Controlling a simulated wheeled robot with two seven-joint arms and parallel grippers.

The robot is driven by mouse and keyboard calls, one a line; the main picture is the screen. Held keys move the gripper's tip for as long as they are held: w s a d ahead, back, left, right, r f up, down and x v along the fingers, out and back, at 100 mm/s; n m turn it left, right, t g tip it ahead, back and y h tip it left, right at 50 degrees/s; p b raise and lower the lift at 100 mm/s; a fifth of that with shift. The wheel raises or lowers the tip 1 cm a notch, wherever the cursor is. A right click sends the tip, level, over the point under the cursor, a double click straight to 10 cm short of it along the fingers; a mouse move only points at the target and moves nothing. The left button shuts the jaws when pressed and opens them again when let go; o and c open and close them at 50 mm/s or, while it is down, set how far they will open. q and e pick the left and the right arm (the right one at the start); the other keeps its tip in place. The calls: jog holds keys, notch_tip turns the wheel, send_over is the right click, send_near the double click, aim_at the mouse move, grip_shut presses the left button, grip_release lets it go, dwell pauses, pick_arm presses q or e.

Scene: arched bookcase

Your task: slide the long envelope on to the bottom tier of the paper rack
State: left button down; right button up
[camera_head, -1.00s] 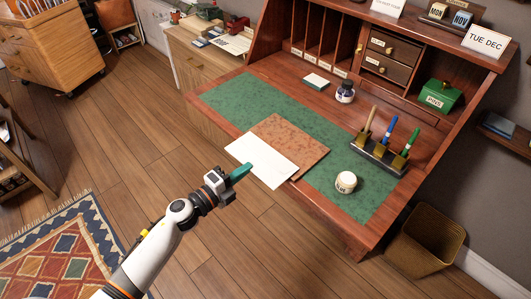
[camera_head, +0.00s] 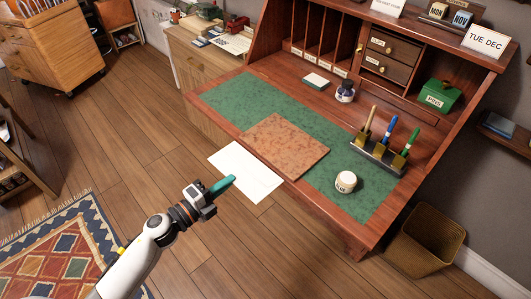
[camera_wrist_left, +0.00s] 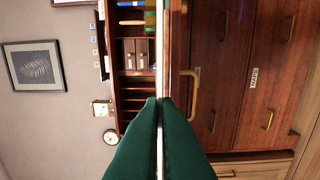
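The long envelope (camera_head: 243,172), a flat white rectangle, is off the front edge of the desk, in front of a brown mat. My left gripper (camera_head: 224,186) has teal fingers shut on its near edge. In the left wrist view the fingers (camera_wrist_left: 160,103) close on the envelope, which shows edge-on as a thin pale strip (camera_wrist_left: 159,50). I cannot make out a tiered paper rack for certain; the desk's upright slots (camera_head: 322,55) show at the back. My right gripper is not in view.
The brown mat (camera_head: 284,147) lies on the desk's green top (camera_head: 235,100). A white-lidded jar (camera_head: 345,182), a pen stand (camera_head: 378,155), an ink bottle (camera_head: 345,91) and a green tin (camera_head: 439,96) stand on the desk. A waste bin (camera_head: 425,245) is at right. Open floor lies at left.

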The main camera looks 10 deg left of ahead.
pick_arm(q)
jog(key=shift+v, duration=2.4)
jog(key=shift+r, duration=0.1)
jog(key=shift+r+p, duration=1.4)
